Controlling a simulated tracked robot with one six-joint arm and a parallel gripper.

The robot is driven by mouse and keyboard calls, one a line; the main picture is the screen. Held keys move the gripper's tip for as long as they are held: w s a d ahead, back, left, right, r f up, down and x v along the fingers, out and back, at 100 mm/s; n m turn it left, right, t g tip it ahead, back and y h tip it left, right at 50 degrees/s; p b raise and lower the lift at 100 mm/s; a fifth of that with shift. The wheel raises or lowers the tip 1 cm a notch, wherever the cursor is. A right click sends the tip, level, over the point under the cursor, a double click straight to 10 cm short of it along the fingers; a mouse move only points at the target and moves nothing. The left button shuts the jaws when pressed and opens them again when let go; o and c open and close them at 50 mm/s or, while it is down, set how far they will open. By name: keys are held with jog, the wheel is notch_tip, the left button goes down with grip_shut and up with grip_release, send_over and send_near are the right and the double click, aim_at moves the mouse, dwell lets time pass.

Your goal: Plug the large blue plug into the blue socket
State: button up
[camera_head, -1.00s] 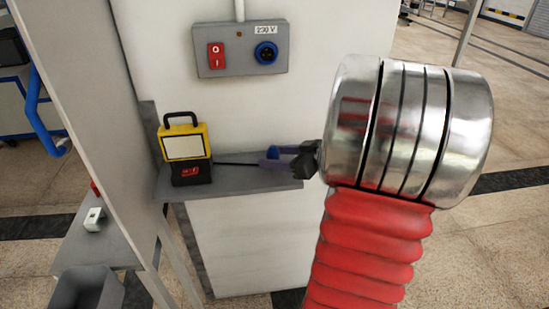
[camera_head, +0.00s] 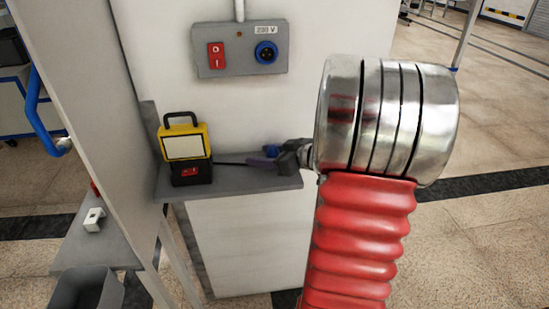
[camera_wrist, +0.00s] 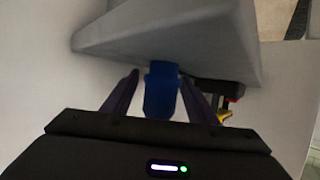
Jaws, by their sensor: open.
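The blue plug (camera_head: 271,150) is at the grey shelf on the wall, by the fingers of my gripper (camera_head: 262,160). In the wrist view the blue plug (camera_wrist: 161,92) lies between the two purple fingers of my open gripper (camera_wrist: 158,80), with a narrow gap showing on each side. The gripper hides part of the plug in the head view. The blue socket (camera_head: 266,52) is on the right side of a grey wall box, above the shelf. Its face is open to view and empty.
The grey wall box (camera_head: 227,66) also carries a red switch (camera_head: 217,55). A yellow and black device (camera_head: 184,146) with a handle stands on the left of the shelf (camera_head: 240,186), beside the plug. A tall panel (camera_head: 85,90) borders the left. The wall between shelf and box is clear.

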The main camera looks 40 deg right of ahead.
jog(key=c, duration=1.2)
jog(key=shift+o, duration=0.2)
